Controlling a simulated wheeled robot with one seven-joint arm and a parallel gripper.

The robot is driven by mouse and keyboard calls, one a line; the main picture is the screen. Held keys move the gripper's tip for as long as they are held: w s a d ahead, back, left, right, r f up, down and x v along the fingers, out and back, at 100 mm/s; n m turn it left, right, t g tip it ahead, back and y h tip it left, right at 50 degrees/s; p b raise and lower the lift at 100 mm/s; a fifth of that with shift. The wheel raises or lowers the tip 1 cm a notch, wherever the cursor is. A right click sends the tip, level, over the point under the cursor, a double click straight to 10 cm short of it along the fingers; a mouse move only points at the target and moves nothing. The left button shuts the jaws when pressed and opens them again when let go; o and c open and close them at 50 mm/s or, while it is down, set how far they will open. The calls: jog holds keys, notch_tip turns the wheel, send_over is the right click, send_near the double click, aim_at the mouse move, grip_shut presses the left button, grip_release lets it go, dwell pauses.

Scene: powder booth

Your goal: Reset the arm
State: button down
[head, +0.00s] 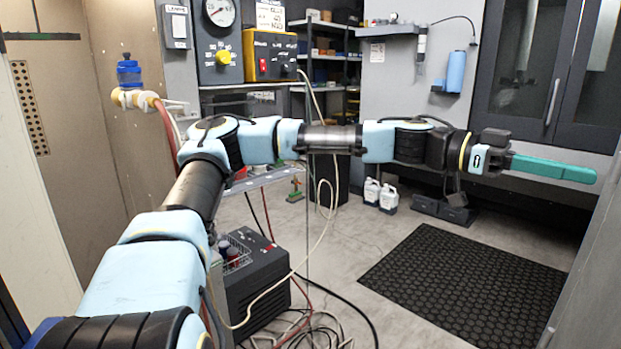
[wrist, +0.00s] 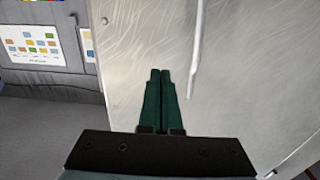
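My arm stretches across the head view from the lower left to the right. My gripper (head: 592,176) is at its end, with green fingers pointing right, in the air in front of the dark cabinet. In the wrist view the two green fingers of my gripper (wrist: 160,72) lie close together, with nothing seen between them. A pale panel with a light vertical handle (wrist: 196,50) is ahead of the fingers, apart from them as far as I can tell.
A black mat (head: 465,285) lies on the floor at right. A dark machine (head: 255,285) with cables and hoses stands below my arm. White jugs (head: 380,195) stand at the back wall. A dark cabinet (head: 545,70) with glass doors is at right.

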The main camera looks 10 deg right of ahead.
jog(key=s+a+f+n+t+y, duration=0.1)
jog(key=a+f+n+t+y, duration=0.1)
jog(key=f, duration=0.6)
jog(key=a+f+n+t+y, duration=0.1)
jog(key=a+f+n+t, duration=0.15)
jog(key=f, duration=0.65)
jog(key=w+a+f+n+t+y, duration=0.3)
jog(key=w+a+f+n, duration=0.1)
jog(key=a+f, duration=0.25)
jog(key=w+a+f+n+t+y, duration=0.2)
jog(key=w+a+f+n+t, duration=0.3)
jog(key=w+a, duration=0.6)
jog(key=w+a+r+n+t, duration=0.1)
jog(key=a+n, duration=0.3)
jog(key=a, duration=0.4)
jog(key=w+a+r+n+t+y, duration=0.1)
jog(key=a+r+n, duration=0.3)
jog(key=a, duration=0.5)
jog(key=w+a+r+n+t+y, duration=0.1)
jog(key=w+a+r+n, duration=0.1)
jog(key=a+n, duration=0.4)
jog(key=a, duration=0.2)
jog(key=shift+w+a+r+t, duration=0.3)
jog(key=shift+w+t, duration=0.05)
jog(key=c, duration=1.6)
grip_release()
